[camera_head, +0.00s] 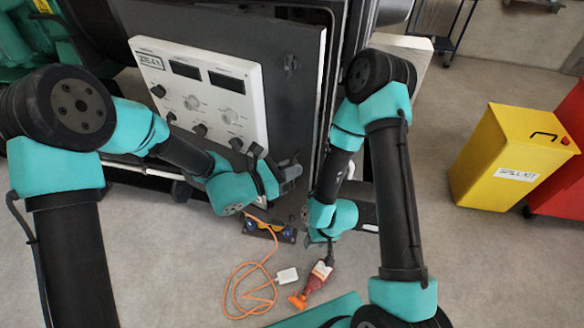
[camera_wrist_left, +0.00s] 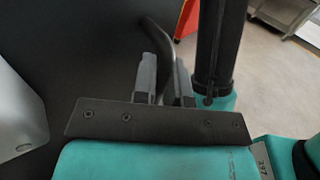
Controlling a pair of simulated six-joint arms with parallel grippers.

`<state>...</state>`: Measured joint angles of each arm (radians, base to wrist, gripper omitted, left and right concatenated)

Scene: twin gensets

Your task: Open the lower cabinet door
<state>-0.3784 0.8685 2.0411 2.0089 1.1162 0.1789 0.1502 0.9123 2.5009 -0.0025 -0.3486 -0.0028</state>
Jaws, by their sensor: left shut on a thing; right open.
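The dark grey cabinet door panel (camera_head: 290,110) stands upright at the top centre of the head view. It also fills the left of the left wrist view (camera_wrist_left: 80,50). My left gripper (camera_head: 291,170) is at the lower part of this panel, near its right edge. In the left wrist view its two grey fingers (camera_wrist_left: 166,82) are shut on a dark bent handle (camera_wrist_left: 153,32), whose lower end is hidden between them. My right gripper (camera_head: 329,256) is low in front of the cabinet, open, close to the top of a red bottle-like item (camera_head: 318,277); contact cannot be told.
A white control panel (camera_head: 200,88) with knobs is left of the handle. An orange cord (camera_head: 250,268) with a white plug lies on the floor. A yellow spill kit bin (camera_head: 505,160) and a red box (camera_head: 560,190) stand at right. Floor between cabinet and bin is clear.

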